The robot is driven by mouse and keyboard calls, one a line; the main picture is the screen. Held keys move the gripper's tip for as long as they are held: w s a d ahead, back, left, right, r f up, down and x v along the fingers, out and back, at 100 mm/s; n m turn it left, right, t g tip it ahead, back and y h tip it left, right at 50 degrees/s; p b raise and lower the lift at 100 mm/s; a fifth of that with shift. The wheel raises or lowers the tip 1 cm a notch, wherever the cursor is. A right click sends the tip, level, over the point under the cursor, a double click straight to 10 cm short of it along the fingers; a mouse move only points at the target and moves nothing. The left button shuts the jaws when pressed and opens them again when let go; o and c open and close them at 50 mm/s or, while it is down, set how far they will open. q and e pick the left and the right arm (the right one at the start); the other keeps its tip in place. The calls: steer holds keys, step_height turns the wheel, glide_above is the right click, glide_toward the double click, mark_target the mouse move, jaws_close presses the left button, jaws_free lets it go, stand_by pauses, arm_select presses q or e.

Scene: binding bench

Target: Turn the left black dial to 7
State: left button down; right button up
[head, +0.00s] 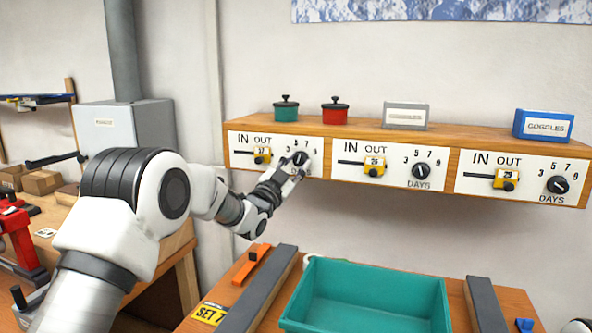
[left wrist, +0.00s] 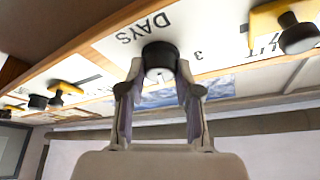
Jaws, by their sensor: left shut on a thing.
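The left black dial (head: 300,158) is on the left white panel of the wooden shelf box, with 3, 5, 7 and 9 printed around it. My left gripper (head: 292,170) is at this dial from the front and below. In the left wrist view, the fingers of my left gripper (left wrist: 160,80) are shut on the sides of the round black dial (left wrist: 160,57), under the word DAYS. The number its pointer faces is not clear. My right gripper is not in view.
Middle (head: 423,171) and right (head: 557,185) black dials sit on neighbouring panels. Yellow sliders, including the left one (head: 262,156), stand beside the dials. A teal tray (head: 440,300) and a yellow "SET 7" card (head: 208,313) are on the bench below.

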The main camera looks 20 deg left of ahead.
arm_select(q)
steer(key=shift+m, duration=0.3)
steer(key=c, duration=0.8)
jaws_free()
steer(key=shift+w, duration=0.1)
steer(key=shift+w+a+f, duration=0.1)
steer(key=shift+w+f, duration=0.05)
steer(key=shift+w, duration=0.05)
steer(key=shift+s, duration=0.25)
steer(key=v, duration=1.1)
steer(key=shift+s+a+f, duration=0.15)
steer(key=shift+s, duration=0.05)
steer(key=shift+f, duration=0.1)
